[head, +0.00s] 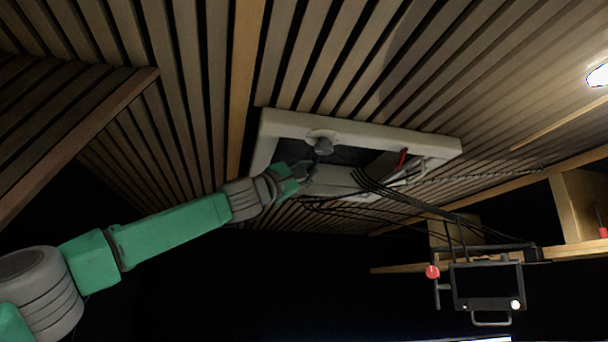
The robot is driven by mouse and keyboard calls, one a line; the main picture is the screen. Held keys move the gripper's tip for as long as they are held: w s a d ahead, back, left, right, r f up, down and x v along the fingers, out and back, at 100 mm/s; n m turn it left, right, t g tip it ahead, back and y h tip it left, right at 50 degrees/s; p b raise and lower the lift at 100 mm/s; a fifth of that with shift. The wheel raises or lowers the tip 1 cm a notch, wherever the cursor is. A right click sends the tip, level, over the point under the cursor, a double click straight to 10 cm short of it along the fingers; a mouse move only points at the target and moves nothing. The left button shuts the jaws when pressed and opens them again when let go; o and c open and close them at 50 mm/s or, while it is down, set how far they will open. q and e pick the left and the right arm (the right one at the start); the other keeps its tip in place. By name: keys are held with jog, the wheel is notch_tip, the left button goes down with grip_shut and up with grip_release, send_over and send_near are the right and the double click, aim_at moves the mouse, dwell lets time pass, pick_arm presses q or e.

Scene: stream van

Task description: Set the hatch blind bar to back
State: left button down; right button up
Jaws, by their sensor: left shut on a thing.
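The roof hatch is a pale frame (375,129) set in the slatted wooden ceiling, seen in the head view. A dark blind (350,154) shows in part of its opening. A round grey knob (321,146) sits at the near long edge of the frame. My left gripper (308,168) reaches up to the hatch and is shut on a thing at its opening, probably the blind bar. The gripper hides most of what it holds, so the exact grip is unclear. My right gripper is not in view.
A red handle (402,157) shows at the right part of the hatch. Black cables (400,198) run from the hatch toward a shelf at the right. A dark monitor (487,284) with a red knob (432,271) hangs at lower right. A lamp (597,76) glows at upper right.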

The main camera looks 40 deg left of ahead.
pick_arm(q)
jog(key=shift+w+d+f, duration=0.2)
jog(key=shift+w+d, duration=0.3)
jog(key=c, duration=1.6)
grip_release()
jog(key=shift+s+a+r, duration=0.1)
jog(key=shift+s+a, duration=0.05)
jog(key=shift+s, duration=0.05)
jog(key=shift+a, duration=0.2)
jog(key=v, duration=1.2)
